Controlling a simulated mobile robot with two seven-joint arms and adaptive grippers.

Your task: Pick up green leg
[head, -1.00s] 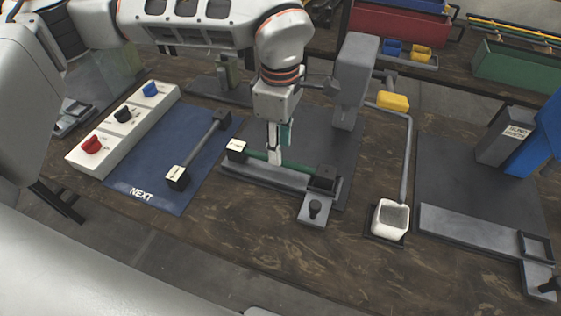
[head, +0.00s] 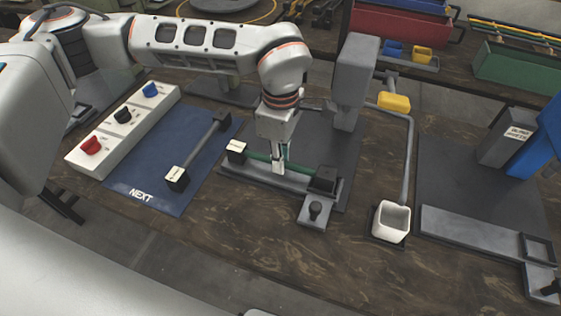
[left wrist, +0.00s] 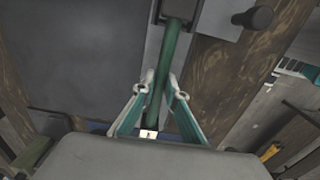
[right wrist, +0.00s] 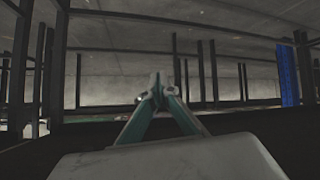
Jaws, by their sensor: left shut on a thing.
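The green leg (head: 258,157) lies along the grey press fixture (head: 254,178) in the head view, with a black block at each end. The left one (head: 237,152) has a pale label. My left gripper (head: 279,168) points down at the leg's middle and is shut on it. In the left wrist view the fingertips (left wrist: 163,88) are on either side of the green leg (left wrist: 168,58). Whether the leg touches the fixture is hard to tell. My right gripper (right wrist: 161,92) is shut and empty in the right wrist view, away from the bench.
The press head (head: 355,75) rises behind the fixture. A white cup (head: 391,222) and second press (head: 507,146) are to the right.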

